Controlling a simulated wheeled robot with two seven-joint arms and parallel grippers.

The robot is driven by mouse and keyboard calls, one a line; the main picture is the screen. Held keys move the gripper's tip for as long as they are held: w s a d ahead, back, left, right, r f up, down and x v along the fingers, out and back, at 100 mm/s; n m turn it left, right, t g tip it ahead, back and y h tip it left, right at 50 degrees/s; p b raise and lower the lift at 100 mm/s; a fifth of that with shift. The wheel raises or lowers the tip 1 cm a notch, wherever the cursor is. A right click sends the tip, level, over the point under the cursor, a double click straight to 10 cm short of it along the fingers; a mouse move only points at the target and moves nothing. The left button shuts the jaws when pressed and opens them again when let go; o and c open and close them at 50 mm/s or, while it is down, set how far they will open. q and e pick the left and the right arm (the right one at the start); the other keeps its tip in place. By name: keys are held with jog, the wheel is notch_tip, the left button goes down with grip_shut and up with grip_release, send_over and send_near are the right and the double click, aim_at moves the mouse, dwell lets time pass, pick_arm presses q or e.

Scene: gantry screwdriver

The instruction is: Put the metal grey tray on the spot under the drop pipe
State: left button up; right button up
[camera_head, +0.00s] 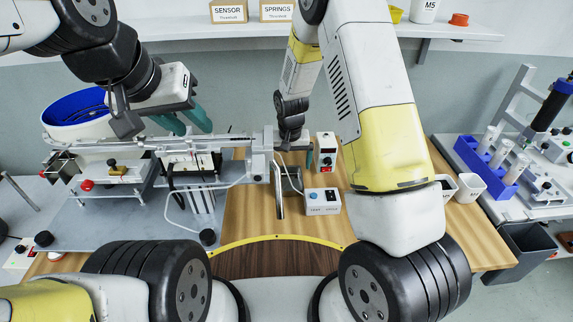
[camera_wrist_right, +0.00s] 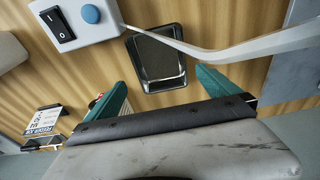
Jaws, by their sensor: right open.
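The metal grey tray (camera_wrist_right: 157,57) lies on the wooden table in the right wrist view. It is shallow and dark, with a raised rim. My right gripper (camera_wrist_right: 160,78) is open, its two teal fingers apart on either side of the tray's near end; I cannot tell whether they touch it. A vertical metal pipe (camera_head: 279,195), apparently the drop pipe, hangs at the end of the feeder rail. The spot under it is not clearly visible. My left gripper (camera_head: 184,122) is open and empty above the feeder.
A white switch box (camera_head: 322,201) with a blue button stands beside the pipe; it also shows in the right wrist view (camera_wrist_right: 75,20). A white cable (camera_wrist_right: 230,52) crosses beside the tray. A blue bowl (camera_head: 75,108) sits left, a blue rack (camera_head: 490,168) right.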

aim_at(288, 183)
notch_tip(288, 183, down, 7)
jog(key=shift+w+a+f, duration=0.1)
jog(key=shift+w+f, duration=0.05)
jog(key=shift+c, duration=0.2)
jog(key=c, duration=1.5)
jog(key=shift+o, duration=0.2)
